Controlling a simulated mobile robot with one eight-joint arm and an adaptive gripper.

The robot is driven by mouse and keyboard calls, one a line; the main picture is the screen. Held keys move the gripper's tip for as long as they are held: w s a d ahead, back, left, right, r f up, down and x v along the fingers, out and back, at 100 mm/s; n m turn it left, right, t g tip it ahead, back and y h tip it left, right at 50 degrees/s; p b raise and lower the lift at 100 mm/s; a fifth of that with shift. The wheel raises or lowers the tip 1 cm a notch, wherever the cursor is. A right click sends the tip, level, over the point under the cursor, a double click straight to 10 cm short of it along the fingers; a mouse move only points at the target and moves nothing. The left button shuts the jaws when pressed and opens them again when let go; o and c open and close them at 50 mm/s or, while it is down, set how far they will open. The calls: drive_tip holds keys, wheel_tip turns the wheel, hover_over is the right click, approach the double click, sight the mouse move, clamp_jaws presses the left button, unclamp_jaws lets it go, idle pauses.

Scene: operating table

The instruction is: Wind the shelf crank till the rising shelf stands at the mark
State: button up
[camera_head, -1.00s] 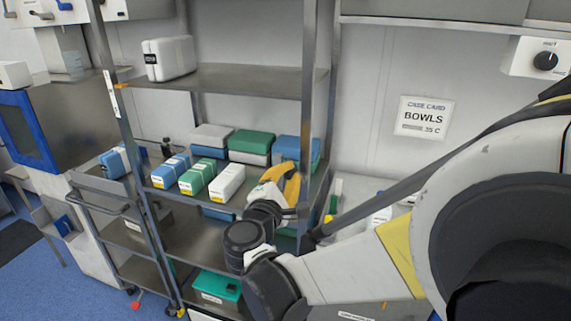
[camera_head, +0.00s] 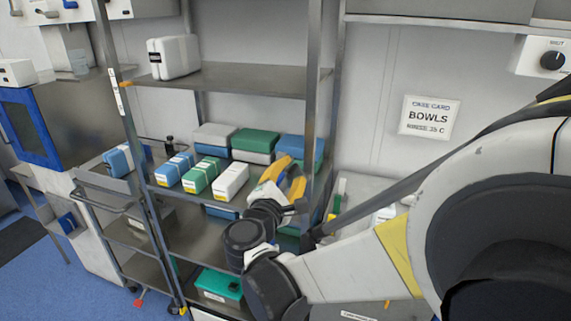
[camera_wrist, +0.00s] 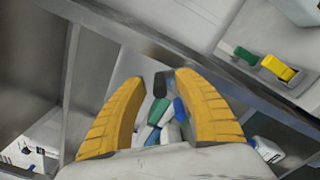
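The shelf (camera_head: 225,78) with a white case on it is the upper grey board of the steel rack. An orange pointer (camera_head: 126,84) at its left front corner sits beside a white marked strip (camera_head: 117,92) on the left post, near the strip's upper part. My gripper (camera_head: 291,172), with yellow fingers, is in front of the rack's right post, near the blue box. In the wrist view my gripper (camera_wrist: 162,85) is open. A small dark piece (camera_wrist: 160,85) shows between the fingertips; I cannot tell if it is the crank. No crank is clearly visible.
Blue, green and white boxes (camera_head: 200,178) stand on the middle shelf. The right post (camera_head: 313,90) rises close to my gripper. A teal box (camera_head: 218,284) lies low down. A steel cart (camera_head: 110,225) stands at left. A BOWLS card (camera_head: 429,117) hangs on the wall.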

drive_tip(key=shift+s, duration=0.1)
drive_tip(key=v, duration=1.1)
drive_tip(key=shift+s+a, duration=0.15)
drive_tip(key=shift+s, duration=0.25)
drive_tip(key=w+d+m, duration=0.1)
drive_tip(key=w+m, duration=0.2)
drive_tip(key=m, duration=0.4)
drive_tip(key=w+d+m, duration=0.2)
drive_tip(key=w+m, duration=0.2)
drive_tip(key=m, duration=0.3)
drive_tip(key=w+d+m, duration=0.2)
drive_tip(key=w+m, duration=0.2)
drive_tip(key=m, duration=0.4)
drive_tip(key=shift+w, duration=0.2)
drive_tip(key=shift+f, duration=0.1)
clamp_jaws()
